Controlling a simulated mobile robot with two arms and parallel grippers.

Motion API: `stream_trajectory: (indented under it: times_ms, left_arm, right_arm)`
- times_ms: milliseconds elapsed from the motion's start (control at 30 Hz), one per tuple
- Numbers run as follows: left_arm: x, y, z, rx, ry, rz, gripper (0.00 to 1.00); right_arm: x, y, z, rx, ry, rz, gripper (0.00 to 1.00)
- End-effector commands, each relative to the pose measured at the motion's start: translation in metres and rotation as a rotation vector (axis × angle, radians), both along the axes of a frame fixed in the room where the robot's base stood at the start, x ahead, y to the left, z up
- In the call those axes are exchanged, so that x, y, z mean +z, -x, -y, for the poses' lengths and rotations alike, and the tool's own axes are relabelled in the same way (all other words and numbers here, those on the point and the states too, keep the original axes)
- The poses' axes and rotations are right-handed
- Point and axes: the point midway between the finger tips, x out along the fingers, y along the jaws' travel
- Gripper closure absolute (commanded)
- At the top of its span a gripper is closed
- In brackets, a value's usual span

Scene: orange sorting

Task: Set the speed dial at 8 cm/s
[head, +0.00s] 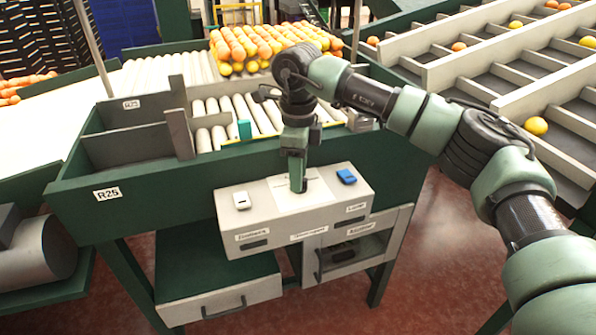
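A light grey control box (285,222) is mounted on the front of the green sorting bench. Its sloped top has a white switch (241,201) at the left, a blue switch (346,177) at the right and a pale scale plate (318,190) in the middle. My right gripper (298,186) points down onto the middle of this plate. The speed dial cannot be made out; the gripper covers the place at the plate's middle. Whether the fingers are open or closed on a knob is too small to tell. My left gripper is out of view.
A roller conveyor (165,72) with many oranges (262,47) lies behind. A teal object (244,130) stands near the rollers. Below the box are a drawer (220,300) and an open-fronted cabinet (352,250). Sorting bins (490,75) fill the right back.

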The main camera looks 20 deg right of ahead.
Motion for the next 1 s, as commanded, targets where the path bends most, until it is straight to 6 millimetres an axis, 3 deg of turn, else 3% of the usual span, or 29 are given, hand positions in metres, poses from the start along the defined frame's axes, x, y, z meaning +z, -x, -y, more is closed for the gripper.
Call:
stream_trajectory:
  times_ms: [33,133,567,1000]
  left_arm:
    - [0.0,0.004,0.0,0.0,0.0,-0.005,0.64]
    - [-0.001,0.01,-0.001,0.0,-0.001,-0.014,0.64]
    - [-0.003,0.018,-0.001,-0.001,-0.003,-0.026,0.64]
    - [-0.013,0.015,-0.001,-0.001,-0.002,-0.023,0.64]
  right_arm:
    - [0.0,0.0,0.0,0.0,0.0,0.0,0.72]
    - [0.0,0.0,0.0,0.0,0.0,-0.001,1.0]
    - [0.0,0.0,0.0,-0.046,-0.001,0.001,1.0]
    - [0.001,-0.002,0.001,-0.375,-0.003,0.003,1.0]
